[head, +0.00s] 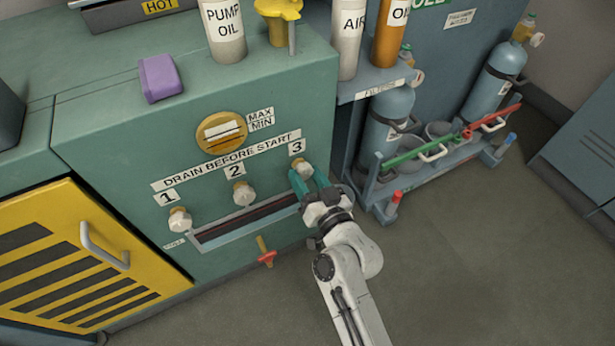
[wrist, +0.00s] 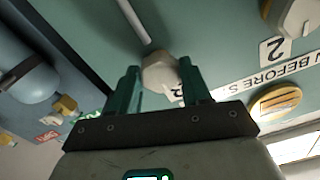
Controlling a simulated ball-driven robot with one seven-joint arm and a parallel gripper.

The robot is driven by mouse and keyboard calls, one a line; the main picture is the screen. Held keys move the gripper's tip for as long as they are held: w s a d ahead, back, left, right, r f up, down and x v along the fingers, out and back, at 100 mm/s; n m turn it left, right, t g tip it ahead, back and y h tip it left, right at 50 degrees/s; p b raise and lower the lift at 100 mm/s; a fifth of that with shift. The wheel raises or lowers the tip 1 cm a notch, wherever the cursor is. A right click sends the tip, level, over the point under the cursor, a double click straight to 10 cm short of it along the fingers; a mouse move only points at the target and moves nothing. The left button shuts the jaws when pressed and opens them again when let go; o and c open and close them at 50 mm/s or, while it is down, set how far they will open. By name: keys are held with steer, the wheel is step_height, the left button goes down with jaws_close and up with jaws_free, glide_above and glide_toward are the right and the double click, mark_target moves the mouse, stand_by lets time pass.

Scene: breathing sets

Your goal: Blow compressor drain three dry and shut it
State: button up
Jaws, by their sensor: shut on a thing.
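The compressor is a green cabinet (head: 90,150) with a strip reading DRAIN BEFORE START and three pale drain knobs marked 1, 2 and 3. Drain three's knob (head: 304,168) is at the right end, under the number 3. My gripper (head: 312,183) has its teal fingers shut on this knob. In the wrist view the knob (wrist: 160,72) sits between the fingertips. Drain one's knob (head: 179,220) and drain two's knob (head: 243,193) are free. I cannot tell whether drain three is open, and no water or air shows at it.
A slot (head: 245,223) runs below the drains, with a red-handled valve (head: 266,255) under it. A rack with blue cylinders (head: 388,120) and green and red bars stands close to the right of my gripper. The floor (head: 450,270) at the lower right is clear.

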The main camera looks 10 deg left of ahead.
steer(key=o, duration=1.1)
steer(key=shift+c, duration=0.2)
steer(key=b+v, duration=0.1)
steer(key=v, duration=0.9)
steer(key=shift+s+d, duration=0.3)
